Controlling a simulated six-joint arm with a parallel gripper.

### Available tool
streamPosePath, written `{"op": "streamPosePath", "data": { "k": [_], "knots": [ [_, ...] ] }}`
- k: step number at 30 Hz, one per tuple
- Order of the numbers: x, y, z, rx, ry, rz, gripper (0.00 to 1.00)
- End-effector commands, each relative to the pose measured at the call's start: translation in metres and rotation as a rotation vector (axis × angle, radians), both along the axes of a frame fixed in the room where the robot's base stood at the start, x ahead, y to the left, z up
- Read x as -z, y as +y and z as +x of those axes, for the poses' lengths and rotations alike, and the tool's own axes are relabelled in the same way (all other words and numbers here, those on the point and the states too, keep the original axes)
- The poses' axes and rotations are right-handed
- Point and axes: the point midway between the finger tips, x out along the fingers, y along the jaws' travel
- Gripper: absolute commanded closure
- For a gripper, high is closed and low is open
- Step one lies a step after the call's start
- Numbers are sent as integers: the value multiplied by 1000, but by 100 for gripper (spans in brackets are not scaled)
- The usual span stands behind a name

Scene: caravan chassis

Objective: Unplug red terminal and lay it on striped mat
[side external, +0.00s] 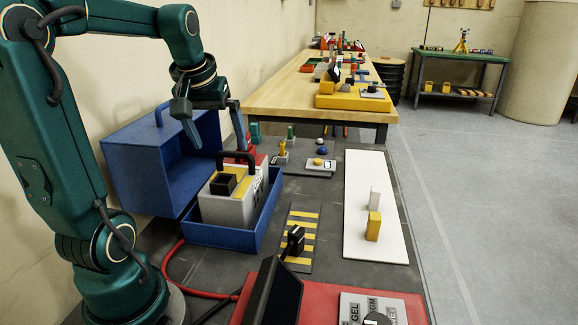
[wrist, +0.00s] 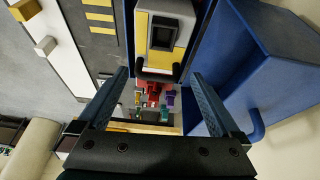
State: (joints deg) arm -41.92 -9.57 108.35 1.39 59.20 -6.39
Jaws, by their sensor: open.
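The battery (side external: 222,208) is a pale box with a yellow strip, a square black socket (side external: 222,184) and a black handle (side external: 236,156). It stands in a blue tray (side external: 220,237); the wrist view shows the battery (wrist: 162,35) too. I cannot make out the red terminal for certain; a red part (side external: 262,159) shows behind the handle. A red cable (side external: 172,262) runs by the tray's left side. The striped mat (side external: 302,224) bears a black terminal (side external: 295,240). My gripper (side external: 219,147) is open and empty above the battery's far end; its fingers also show in the wrist view (wrist: 160,76).
A blue lid (side external: 150,165) stands open left of the tray. A white board (side external: 375,200) with a yellow block (side external: 373,226) and a pale block lies to the right. Small parts sit beyond the tray. A red panel (side external: 330,295) is in front.

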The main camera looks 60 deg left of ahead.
Motion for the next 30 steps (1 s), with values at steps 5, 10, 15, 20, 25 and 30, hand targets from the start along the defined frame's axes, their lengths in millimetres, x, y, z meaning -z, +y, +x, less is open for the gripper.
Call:
{"op": "streamPosePath", "data": {
  "k": [5,10,15,20,25,30],
  "knots": [
    [0,0,0,0,1,-1,35],
    [0,0,0,0,1,-1,35],
    [-7,3,3,11,-9,13,35],
    [-22,26,28,29,-32,43,35],
    [-21,61,63,46,-30,53,35],
    [-6,82,84,50,-16,41,35]
  ]
}}
